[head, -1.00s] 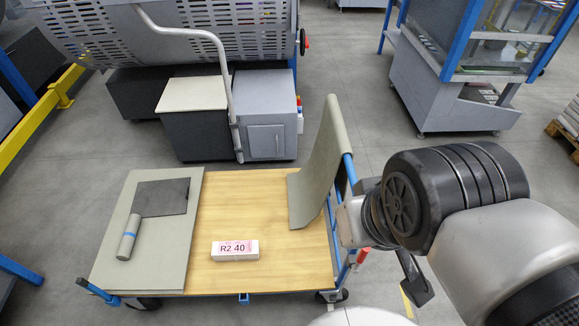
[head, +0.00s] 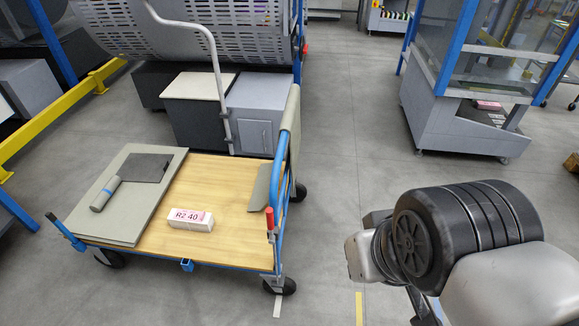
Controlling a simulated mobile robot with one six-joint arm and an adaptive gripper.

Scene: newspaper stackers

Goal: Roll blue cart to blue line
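The blue cart (head: 284,236) stands on the floor at left centre in the head view, with a wooden deck and a blue push handle at its right end. A grey sheet hangs over the handle. On the deck are a grey board with a dark sheet and a grey roll, and a white box (head: 190,217) marked "R2 40". My gripper end (head: 362,256) is to the right of the cart, with a visible gap between it and the handle. Its fingers are not clearly visible. I see no blue line on the floor.
A white floor strip (head: 278,304) lies by the cart's front right wheel, and a yellow strip (head: 359,308) lies right of it. A grey cabinet (head: 258,115) and perforated machine stand behind the cart. A blue-framed machine (head: 450,120) stands at back right. The floor between them is clear.

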